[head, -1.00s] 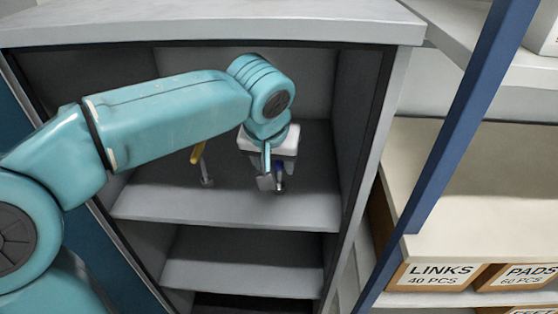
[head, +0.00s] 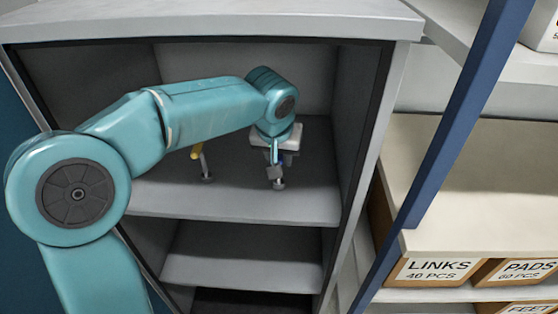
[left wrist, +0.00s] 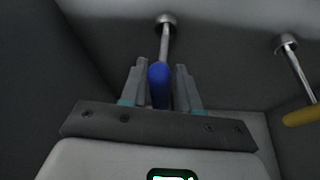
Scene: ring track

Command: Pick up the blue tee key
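The blue tee key (left wrist: 159,86) stands on the upper cabinet shelf, its metal shaft rising from a small round foot (head: 278,184). In the head view my left gripper (head: 276,171) is over the shelf and hides most of the key. In the left wrist view the blue handle lies between the two fingers of my left gripper (left wrist: 160,80). The fingers are apart, one on each side of the handle, with a small gap at the right finger. Contact at the left finger is hard to tell. My right gripper is not in view.
A yellow-handled key (head: 197,153) stands on the same shelf (head: 240,207) to the left; it also shows in the left wrist view (left wrist: 301,115). The cabinet's right side wall (head: 357,130) is close to the gripper. Labelled bins (head: 437,270) sit on the rack at right.

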